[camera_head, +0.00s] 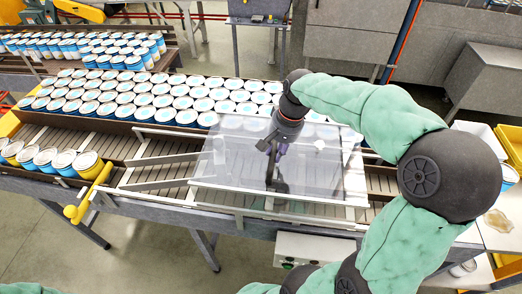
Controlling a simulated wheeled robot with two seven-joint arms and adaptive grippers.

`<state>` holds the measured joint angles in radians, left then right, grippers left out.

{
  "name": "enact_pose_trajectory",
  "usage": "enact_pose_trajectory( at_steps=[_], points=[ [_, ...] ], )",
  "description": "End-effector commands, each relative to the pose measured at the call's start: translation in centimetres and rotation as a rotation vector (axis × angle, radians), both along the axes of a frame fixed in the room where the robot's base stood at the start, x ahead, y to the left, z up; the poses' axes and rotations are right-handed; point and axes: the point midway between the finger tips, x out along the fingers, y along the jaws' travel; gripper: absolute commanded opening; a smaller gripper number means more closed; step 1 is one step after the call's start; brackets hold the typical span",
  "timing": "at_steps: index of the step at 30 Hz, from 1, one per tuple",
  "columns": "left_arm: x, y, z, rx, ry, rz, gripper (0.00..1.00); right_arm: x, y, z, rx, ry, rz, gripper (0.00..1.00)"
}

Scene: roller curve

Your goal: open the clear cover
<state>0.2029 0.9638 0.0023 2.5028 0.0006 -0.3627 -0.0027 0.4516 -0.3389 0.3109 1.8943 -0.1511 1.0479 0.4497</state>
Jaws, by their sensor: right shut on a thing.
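The clear cover (225,160) is a see-through panel over the middle of the roller conveyor. Rollers and white rails show through it, and its near edge lies along the conveyor's front side. My right gripper (274,184) reaches down from the right over the cover and is shut on it near the front edge. The exact grip point is dark and hard to make out. I cannot tell whether the cover is slightly raised. My left gripper is out of view.
Many cans with white lids (150,100) stand in rows behind the conveyor. Several yellow and blue cans (45,160) stand on its left end, near a yellow lever (88,192). A grey control box (310,250) hangs at the front. Yellow bins (510,145) are at the right.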

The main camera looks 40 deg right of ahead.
Motion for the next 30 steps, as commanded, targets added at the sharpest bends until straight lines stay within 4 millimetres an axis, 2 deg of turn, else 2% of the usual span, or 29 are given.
enact_pose_trajectory(
  at_steps=[6, 19, 20, 21, 22, 30],
  points=[
    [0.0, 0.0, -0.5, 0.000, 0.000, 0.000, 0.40, -1.5, -1.3, 0.0, -0.001, 0.000, -0.001, 0.00],
    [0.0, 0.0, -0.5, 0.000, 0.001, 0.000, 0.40, -1.7, -1.5, 0.1, -0.001, -0.001, 0.001, 0.00],
    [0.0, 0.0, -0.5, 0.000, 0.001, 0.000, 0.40, -1.7, -1.5, 0.1, -0.001, -0.001, 0.001, 0.35],
    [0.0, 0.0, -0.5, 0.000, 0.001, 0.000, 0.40, -1.7, -1.5, 0.1, -0.001, -0.001, 0.001, 0.47],
    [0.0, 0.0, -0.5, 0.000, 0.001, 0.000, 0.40, -1.7, -1.5, 0.1, -0.001, -0.001, 0.001, 0.51],
    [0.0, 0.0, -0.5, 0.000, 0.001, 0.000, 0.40, -1.7, -1.5, 0.0, -0.001, -0.001, 0.001, 0.51]
  ],
)
